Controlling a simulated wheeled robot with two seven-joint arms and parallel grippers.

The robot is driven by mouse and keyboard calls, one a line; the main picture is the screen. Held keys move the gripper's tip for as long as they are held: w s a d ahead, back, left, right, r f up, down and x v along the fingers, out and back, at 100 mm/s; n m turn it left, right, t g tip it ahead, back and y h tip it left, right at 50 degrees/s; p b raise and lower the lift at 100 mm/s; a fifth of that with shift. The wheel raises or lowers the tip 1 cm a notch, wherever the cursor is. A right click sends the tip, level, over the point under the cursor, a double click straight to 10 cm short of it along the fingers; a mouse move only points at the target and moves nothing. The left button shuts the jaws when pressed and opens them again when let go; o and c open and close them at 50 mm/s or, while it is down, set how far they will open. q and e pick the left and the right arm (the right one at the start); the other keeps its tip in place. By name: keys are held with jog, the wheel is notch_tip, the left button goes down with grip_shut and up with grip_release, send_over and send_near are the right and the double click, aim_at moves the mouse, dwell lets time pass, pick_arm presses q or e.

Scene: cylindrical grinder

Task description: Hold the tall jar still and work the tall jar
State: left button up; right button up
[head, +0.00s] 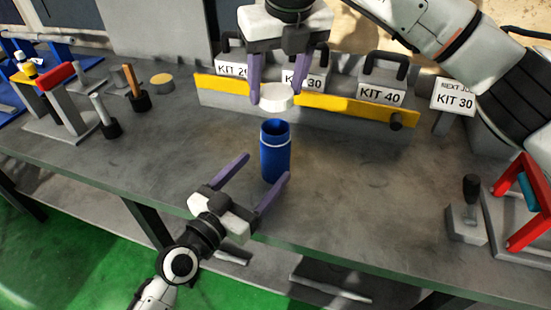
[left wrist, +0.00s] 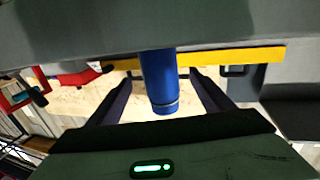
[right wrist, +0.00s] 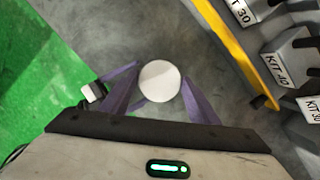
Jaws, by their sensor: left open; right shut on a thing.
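The tall jar (head: 275,152) is a blue cylinder with a pale ring near its open top, standing upright on the grey bench. In the left wrist view the jar (left wrist: 158,80) shows between the finger tips. My left gripper (head: 260,180) is open, with its fingers pointing at the jar from the near side, not closed on it. My right gripper (head: 273,98) points down above the jar and is shut on a white round lid (head: 276,97), held apart from the jar's mouth. In the right wrist view the lid (right wrist: 160,81) hides the jar.
Behind the jar is a yellow-edged rack (head: 330,105) with kit boxes, including KIT 40 (head: 381,94). Tools on stands (head: 105,115) are at left. A red frame (head: 525,205) and a small block with a black handle (head: 467,215) are at right. Bench around the jar is clear.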

aim_at(267, 164)
pick_arm(q)
jog(key=shift+x, duration=2.35)
jog(key=c, duration=1.6)
jog(key=shift+a, duration=0.1)
pick_arm(e)
jog(key=shift+f, duration=2.45)
